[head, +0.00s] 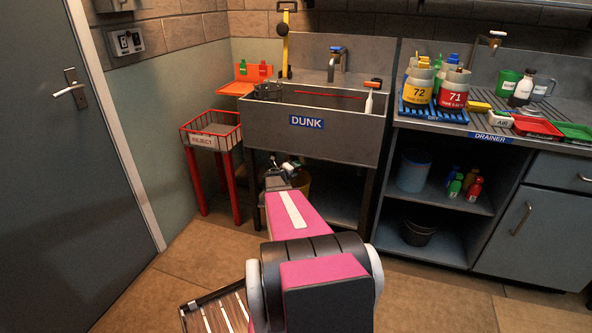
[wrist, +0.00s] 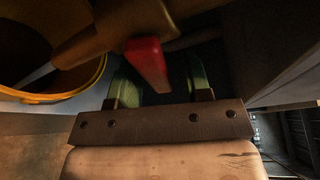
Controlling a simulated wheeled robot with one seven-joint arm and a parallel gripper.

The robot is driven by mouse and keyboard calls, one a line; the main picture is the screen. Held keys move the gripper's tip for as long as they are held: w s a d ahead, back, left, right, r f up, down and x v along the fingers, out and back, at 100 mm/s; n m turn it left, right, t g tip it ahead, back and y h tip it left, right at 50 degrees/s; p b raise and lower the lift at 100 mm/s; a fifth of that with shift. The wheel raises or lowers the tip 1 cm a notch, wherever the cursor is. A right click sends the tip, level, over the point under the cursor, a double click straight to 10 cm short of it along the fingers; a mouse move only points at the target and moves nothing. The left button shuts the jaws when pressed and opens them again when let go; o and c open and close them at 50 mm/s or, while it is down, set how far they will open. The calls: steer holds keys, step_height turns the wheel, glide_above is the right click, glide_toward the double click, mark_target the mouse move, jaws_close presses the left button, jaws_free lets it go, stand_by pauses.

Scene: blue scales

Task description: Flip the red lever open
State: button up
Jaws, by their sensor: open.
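The red lever (wrist: 147,62) shows in the wrist view, on a brownish pipe or valve body (wrist: 125,20). Its free end points down toward my gripper. My gripper (wrist: 155,85) is open, with its two greenish fingers spread; the lever's end appears between them in the picture. I cannot tell whether either finger touches it. In the head view my gripper (head: 284,171) is under the sink marked DUNK, small and partly hidden by my arm. I cannot make out the lever in the head view.
A yellow-rimmed bucket (wrist: 70,95) is left of the lever in the wrist view. The sink (head: 345,128) stands above my gripper. A red REJECT basket stand (head: 213,140) is to the left, and a shelf unit (head: 440,210) to the right.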

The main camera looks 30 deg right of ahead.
jaws_close()
steer(key=shift+w+a+f+m+t+y, duration=0.2)
steer(key=shift+f+m+y, duration=0.25)
steer(key=shift+m, duration=0.45)
steer(key=shift+w+a+f+m+t+y, duration=0.15)
steer(key=shift+f+m+y, duration=0.25)
steer(key=shift+m, duration=0.5)
jaws_free()
